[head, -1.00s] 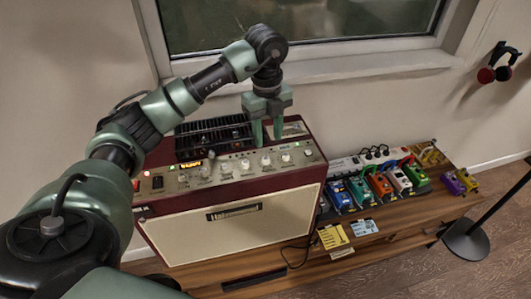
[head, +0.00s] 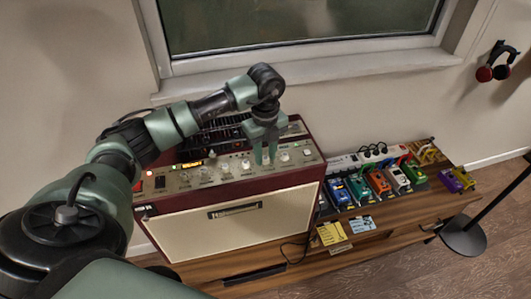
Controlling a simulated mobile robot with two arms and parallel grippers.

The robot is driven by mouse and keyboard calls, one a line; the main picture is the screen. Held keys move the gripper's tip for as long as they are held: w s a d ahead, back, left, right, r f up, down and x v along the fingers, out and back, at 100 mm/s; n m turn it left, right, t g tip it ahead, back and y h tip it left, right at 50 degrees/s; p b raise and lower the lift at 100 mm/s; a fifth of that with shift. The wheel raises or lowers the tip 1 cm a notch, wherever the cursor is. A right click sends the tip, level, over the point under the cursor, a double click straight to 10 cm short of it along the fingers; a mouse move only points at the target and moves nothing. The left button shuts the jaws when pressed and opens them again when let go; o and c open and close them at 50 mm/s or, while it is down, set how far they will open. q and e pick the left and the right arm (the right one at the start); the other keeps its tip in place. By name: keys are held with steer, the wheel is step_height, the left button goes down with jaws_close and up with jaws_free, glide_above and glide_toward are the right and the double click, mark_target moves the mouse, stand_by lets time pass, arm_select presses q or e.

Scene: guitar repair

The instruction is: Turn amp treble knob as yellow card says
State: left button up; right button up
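The amp (head: 238,214) is a dark red box with a cream front, standing on the wooden bench. A row of pale knobs runs along its top control panel (head: 160,195). My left gripper (head: 266,162) points down at this panel, its two fingers on either side of one knob in the right half of the row. That knob is mostly hidden between the fingers. I cannot tell whether they touch it. My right gripper is out of view.
Several coloured pedals (head: 380,184) stand right of the amp, before a white power strip (head: 352,162). A black stand base (head: 464,238) is on the floor at right. Headphones (head: 494,68) hang on the wall.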

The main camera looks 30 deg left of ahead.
arm_select(q)
jaws_close()
steer(key=shift+m+b, duration=0.65)
steer(key=shift+m, duration=0.15)
steer(key=m+b, duration=0.2)
steer(key=m, duration=0.1)
steer(key=shift+f+m, duration=0.1)
steer(key=shift+m, duration=0.2)
steer(key=m+b, duration=0.2)
steer(key=m, duration=0.1)
steer(key=shift+m+b, duration=0.9)
steer(key=shift+m, duration=0.9)
steer(key=shift+r, duration=0.2)
